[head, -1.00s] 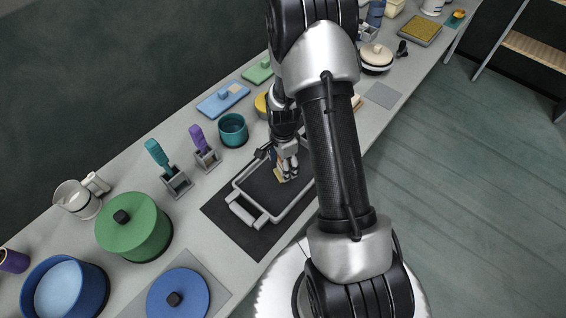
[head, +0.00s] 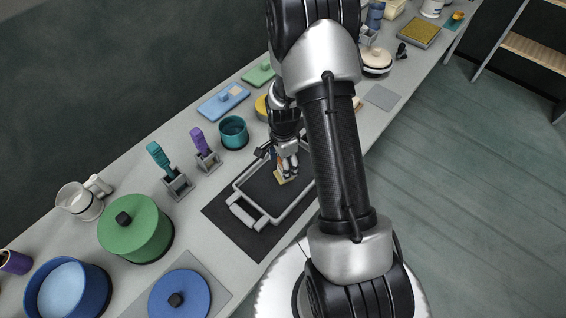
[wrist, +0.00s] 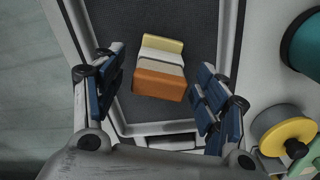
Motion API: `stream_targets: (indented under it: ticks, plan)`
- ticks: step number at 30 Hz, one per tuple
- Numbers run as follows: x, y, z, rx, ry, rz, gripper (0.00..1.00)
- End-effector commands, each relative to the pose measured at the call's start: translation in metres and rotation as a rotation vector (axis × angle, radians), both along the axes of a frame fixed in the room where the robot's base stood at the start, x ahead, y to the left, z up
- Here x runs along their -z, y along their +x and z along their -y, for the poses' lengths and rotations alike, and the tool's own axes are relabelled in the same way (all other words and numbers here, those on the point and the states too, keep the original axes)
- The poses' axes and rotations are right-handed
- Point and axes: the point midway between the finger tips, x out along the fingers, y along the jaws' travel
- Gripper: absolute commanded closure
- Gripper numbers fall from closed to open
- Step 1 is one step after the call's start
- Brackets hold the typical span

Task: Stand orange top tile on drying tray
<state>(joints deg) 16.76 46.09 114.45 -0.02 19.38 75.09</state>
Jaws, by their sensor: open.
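The orange tile (wrist: 158,86) lies within the rim of the drying tray (wrist: 188,128) in the wrist view. My arm hides the tray's right part.
The tray rests on a dark mat (head: 222,218). A teal cup (head: 233,131), a purple-handled tool in a holder (head: 205,150) and a teal-handled one (head: 170,170) stand behind it. A green lidded pot (head: 140,235) and a blue lid (head: 185,296) are at left.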

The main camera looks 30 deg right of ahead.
Motion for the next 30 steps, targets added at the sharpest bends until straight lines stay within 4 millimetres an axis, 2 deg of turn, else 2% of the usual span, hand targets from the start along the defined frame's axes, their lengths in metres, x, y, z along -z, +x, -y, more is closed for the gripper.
stream_targets:
  ticks: [30]
  plan:
    - [-0.042, 0.0, 0.0, 0.0, 0.0, 0.0, 0.34]
